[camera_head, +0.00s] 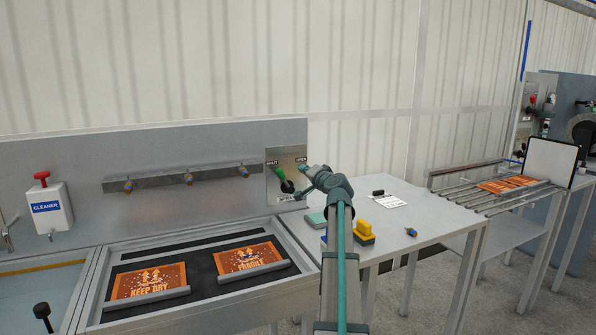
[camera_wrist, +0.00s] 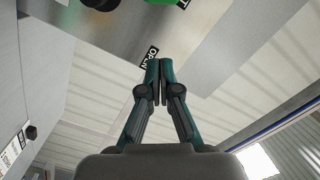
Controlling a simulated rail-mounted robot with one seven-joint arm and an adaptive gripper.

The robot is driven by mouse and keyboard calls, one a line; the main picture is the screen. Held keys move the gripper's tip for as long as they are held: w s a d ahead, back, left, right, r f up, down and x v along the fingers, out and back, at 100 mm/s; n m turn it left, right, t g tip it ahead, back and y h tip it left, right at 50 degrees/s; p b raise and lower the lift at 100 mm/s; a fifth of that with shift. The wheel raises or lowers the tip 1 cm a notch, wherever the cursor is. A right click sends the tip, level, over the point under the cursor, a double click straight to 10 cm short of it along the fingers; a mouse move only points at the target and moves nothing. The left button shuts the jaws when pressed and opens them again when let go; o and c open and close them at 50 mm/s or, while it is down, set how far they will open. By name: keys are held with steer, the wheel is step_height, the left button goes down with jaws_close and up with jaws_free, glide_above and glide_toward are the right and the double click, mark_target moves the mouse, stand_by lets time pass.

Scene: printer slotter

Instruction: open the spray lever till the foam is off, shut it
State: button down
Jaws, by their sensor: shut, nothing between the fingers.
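The spray lever has a green handle (camera_head: 280,173) and a black hub, on a metal panel (camera_head: 299,160) with SHUT and OPEN labels. The handle tilts up-left toward SHUT. In the wrist view, part of the green (camera_wrist: 155,1) shows at the top edge. My gripper (camera_wrist: 159,63) is shut and empty, its tips by the OPEN label (camera_wrist: 149,57). In the head view it is at the panel's right side, apart from the handle. Orange KEEP DRY (camera_head: 149,280) and FRAGILE (camera_head: 249,256) plates lie in the tray (camera_head: 90,294); pale specks cover them, and I cannot tell whether these are foam.
A bar (camera_head: 157,187) with spray nozzles runs above the tray. A red-topped CLEANER bottle (camera_head: 47,210) is at left. A side table (camera_head: 433,212) right of my arm holds a yellow block (camera_head: 363,229) and small items.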

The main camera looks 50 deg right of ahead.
steer(key=v, duration=0.5)
steer(key=shift+f, duration=0.1)
stand_by(0.3)
